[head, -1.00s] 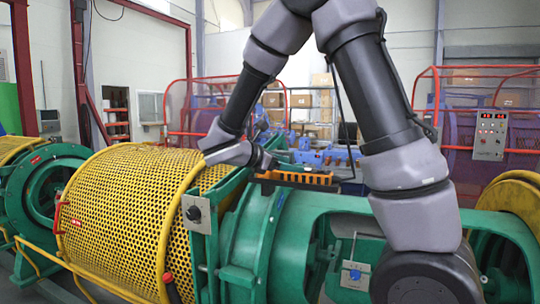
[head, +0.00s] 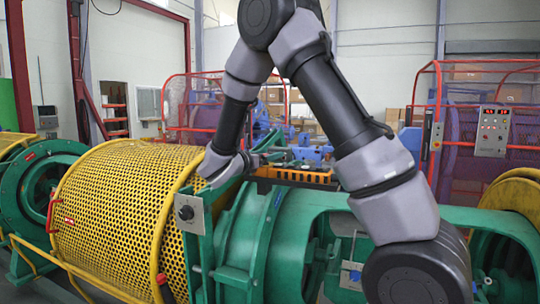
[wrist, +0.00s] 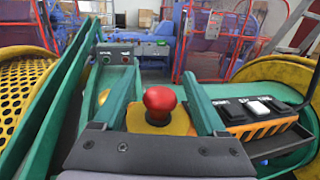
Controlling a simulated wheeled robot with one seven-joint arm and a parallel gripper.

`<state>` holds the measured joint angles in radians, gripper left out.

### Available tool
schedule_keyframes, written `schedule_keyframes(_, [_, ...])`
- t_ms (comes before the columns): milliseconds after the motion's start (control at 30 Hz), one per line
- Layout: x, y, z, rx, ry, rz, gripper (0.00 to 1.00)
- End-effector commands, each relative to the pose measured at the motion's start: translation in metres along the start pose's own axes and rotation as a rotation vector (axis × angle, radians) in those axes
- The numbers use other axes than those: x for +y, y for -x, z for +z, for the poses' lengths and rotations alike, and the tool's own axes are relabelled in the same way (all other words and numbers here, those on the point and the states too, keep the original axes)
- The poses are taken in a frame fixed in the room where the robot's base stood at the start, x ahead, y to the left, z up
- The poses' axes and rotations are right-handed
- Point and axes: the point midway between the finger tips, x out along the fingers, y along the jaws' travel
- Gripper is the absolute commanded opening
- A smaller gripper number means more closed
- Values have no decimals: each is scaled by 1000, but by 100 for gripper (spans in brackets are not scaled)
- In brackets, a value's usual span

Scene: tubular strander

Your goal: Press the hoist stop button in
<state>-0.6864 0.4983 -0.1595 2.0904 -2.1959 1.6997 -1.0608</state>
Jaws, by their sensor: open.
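A red mushroom-shaped button (wrist: 160,101) stands out from a yellow plate (wrist: 176,124) in the wrist view. It appears between the two fingers of my gripper (wrist: 160,80), which are apart with nothing held. I cannot tell whether anything touches the button. To its right lies an orange and black control box (wrist: 262,128) with black and white push buttons, their labels too small to read. In the head view the orange box (head: 295,174) lies behind the green machine, and my gripper (head: 262,150) is at its left end. The red button is hidden there.
A yellow perforated guard (head: 120,205) and green machine housing (head: 300,225) stand in front. A grey control box (head: 492,131) hangs at right.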

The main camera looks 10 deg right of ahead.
Motion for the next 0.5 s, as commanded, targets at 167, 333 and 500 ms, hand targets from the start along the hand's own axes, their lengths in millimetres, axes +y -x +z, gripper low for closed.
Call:
schedule_keyframes(167, [0,-9,0,1,0,0,74])
schedule_keyframes(333, [0,-10,0,1,0,0,74])
schedule_keyframes(500, [0,-10,0,1,0,0,36])
